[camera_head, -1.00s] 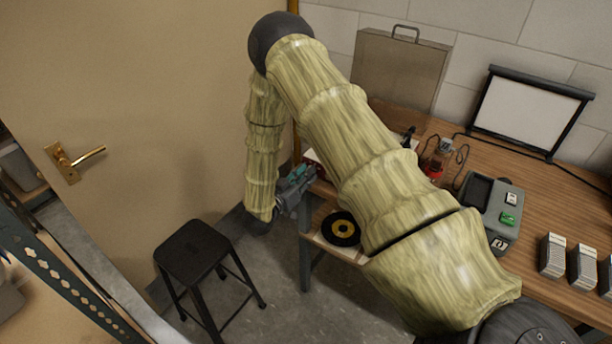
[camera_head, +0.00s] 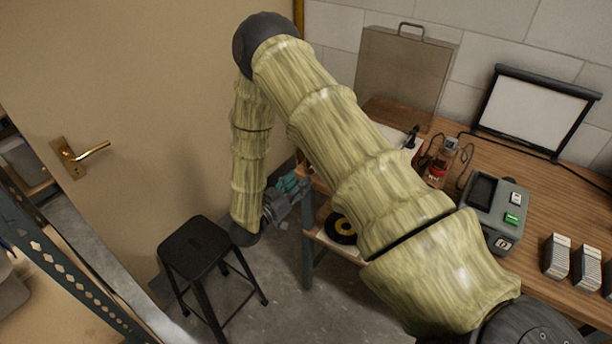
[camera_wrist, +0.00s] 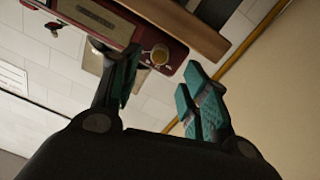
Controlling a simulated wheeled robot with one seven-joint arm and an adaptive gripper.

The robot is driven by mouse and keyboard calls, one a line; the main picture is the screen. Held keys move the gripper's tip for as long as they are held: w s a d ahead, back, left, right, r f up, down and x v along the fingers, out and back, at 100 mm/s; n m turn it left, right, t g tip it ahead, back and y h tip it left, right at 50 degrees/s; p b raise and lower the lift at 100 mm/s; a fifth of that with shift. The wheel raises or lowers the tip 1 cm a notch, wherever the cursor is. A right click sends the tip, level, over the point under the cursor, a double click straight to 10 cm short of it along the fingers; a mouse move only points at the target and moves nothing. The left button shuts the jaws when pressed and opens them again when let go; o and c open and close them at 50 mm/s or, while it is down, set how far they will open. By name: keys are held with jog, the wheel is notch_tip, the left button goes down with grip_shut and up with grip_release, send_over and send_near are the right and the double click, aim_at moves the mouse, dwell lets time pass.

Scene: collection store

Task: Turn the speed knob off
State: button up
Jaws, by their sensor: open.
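My gripper (camera_head: 288,192) has teal fingers and hangs left of the workbench's near left corner, pointing toward the bench. In the wrist view my gripper (camera_wrist: 158,90) is open and empty, its fingers spread apart. Beyond the fingertips, a red-fronted device (camera_wrist: 98,24) with a dark panel shows at a slant. A round yellowish knob-like part (camera_wrist: 159,55) sits on its red face, between the fingertips in the picture but farther off, apart from them. I cannot read any marking on it. In the head view my arm hides most of the device.
A black stool (camera_head: 194,250) stands left of the gripper, before a door (camera_head: 170,100). A black disc with a yellow label (camera_head: 341,228) shows beside my arm. The wooden bench (camera_head: 545,200) bears a grey box with buttons (camera_head: 496,213) and an upright case (camera_head: 403,75).

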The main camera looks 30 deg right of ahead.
jog(key=shift+v, duration=3)
